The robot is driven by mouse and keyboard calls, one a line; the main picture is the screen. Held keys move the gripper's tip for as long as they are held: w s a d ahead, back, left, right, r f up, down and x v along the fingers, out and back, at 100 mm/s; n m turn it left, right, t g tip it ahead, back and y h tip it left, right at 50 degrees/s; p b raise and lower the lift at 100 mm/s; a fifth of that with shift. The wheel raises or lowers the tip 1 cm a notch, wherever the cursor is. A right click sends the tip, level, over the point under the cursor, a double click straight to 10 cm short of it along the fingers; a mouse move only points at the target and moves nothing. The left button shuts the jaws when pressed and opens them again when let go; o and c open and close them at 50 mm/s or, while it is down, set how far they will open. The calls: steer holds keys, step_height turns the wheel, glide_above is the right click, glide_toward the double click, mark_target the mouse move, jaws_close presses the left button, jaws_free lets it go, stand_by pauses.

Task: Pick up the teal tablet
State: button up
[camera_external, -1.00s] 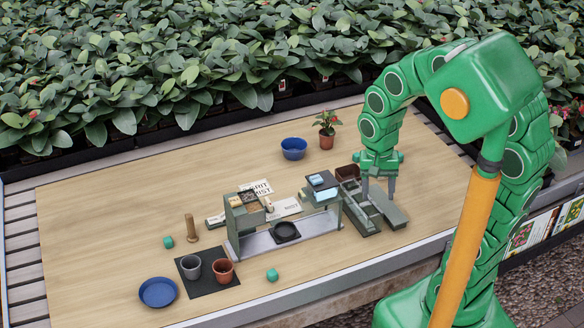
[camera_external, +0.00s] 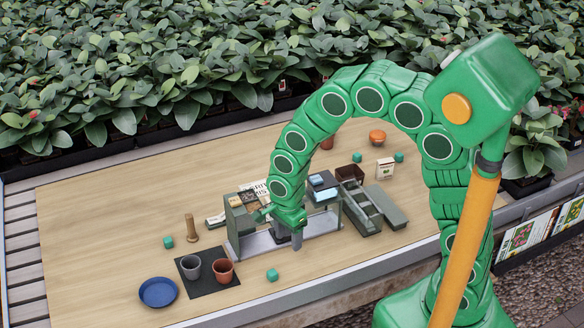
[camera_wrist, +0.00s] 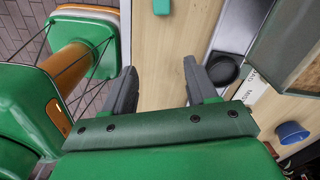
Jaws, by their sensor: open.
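Several small teal blocks lie on the table; I cannot tell which one is the tablet. One teal block (camera_external: 272,274) is near the front edge, and a teal piece also shows at the top of the wrist view (camera_wrist: 161,7). Another teal block (camera_external: 167,241) is at the left beside a wooden peg. Two more, one teal block (camera_external: 399,157) and another (camera_external: 357,157), lie at the back right. My gripper (camera_external: 296,238) is open and empty, pointing down by the front of the grey stand. In the wrist view its fingers (camera_wrist: 162,84) are apart over bare wood.
The grey stand (camera_external: 260,243) holds a black dish, which shows in the wrist view (camera_wrist: 222,68). Grey and brown pots (camera_external: 222,271) stand on a black mat, near a blue plate (camera_external: 158,292). Grey trays (camera_external: 362,212) lie right. The table's front strip is mostly clear.

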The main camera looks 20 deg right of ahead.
mark_target(274, 271)
steer(key=shift+m, duration=0.8)
steer(key=a+f, duration=0.3)
steer(key=a, duration=0.1)
steer(key=shift+s+f, duration=0.25)
steer(key=shift+s, duration=0.05)
steer(key=shift+a+f, duration=0.2)
steer(key=shift+f, duration=1.75)
steer(key=shift+a+f, duration=0.15)
steer(key=shift+f, duration=1.8)
jaws_close()
steer(key=shift+r, duration=0.1)
